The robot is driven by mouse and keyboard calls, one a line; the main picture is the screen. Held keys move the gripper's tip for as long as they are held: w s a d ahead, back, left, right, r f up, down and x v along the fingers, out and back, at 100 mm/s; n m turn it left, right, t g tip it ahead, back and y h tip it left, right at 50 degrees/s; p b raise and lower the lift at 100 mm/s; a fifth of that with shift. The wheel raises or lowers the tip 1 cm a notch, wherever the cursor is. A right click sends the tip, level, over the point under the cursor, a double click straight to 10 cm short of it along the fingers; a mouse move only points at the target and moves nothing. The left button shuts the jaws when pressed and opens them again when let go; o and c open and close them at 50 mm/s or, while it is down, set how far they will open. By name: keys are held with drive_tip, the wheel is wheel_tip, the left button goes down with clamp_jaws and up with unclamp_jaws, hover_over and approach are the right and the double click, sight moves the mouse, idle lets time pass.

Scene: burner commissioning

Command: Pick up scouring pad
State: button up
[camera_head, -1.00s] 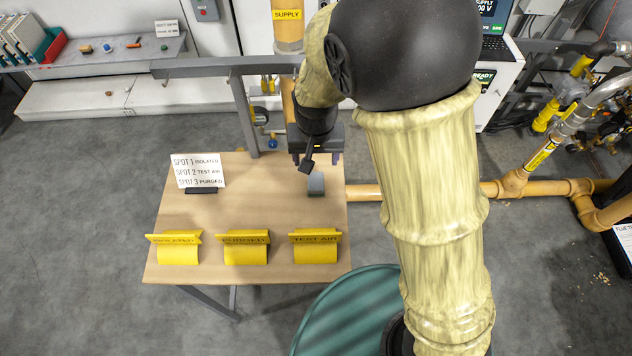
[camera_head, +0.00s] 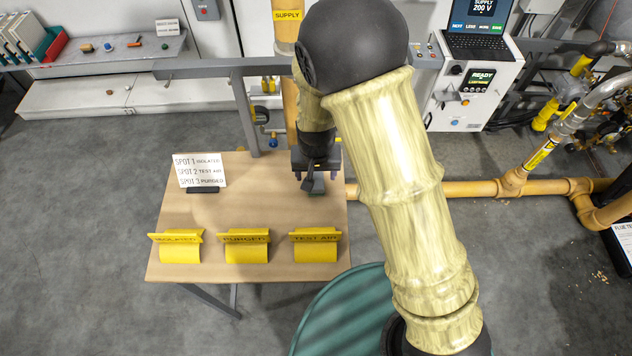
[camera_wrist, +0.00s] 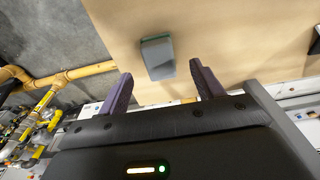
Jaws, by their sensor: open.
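The scouring pad (camera_wrist: 158,58) is a small grey block with a green edge, lying on the wooden table. In the wrist view it sits just beyond and between my fingertips, not visibly touched by them. In the head view only part of the pad (camera_head: 318,187) shows, at the table's right side, under my gripper. My gripper (camera_wrist: 160,85) is open, with two purple-grey fingers apart and nothing between them. In the head view my gripper (camera_head: 316,174) hangs over the table's back right part, and my wrist partly covers the pad.
The wooden table (camera_head: 250,207) also holds a spot-list sign (camera_head: 200,171) at back left and three yellow signs (camera_head: 245,247) along the front. A grey frame rail (camera_head: 215,69) runs behind it. An orange pipe (camera_head: 440,188) runs to the right. The table's middle is clear.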

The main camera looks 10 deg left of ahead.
sight(316, 179)
drive_tip(key=shift+w+a+f+p, duration=0.1)
drive_tip(key=shift+f+p, duration=0.1)
drive_tip(key=shift+f, duration=0.6)
drive_tip(key=shift+w+d+f+p, duration=0.15)
drive_tip(key=shift+f+p, duration=0.1)
drive_tip(key=shift+f, duration=0.5)
drive_tip(key=shift+w+a+f+p, duration=0.1)
drive_tip(key=shift+a+f+p, duration=0.1)
drive_tip(key=shift+f, duration=0.6)
drive_tip(key=c, duration=1.2)
drive_tip(key=shift+o, duration=0.2)
drive_tip(key=shift+r, duration=0.1)
wheel_tip(316, 179, up, 10)
drive_tip(key=shift+f+b, duration=0.1)
drive_tip(key=shift+b, duration=0.7)
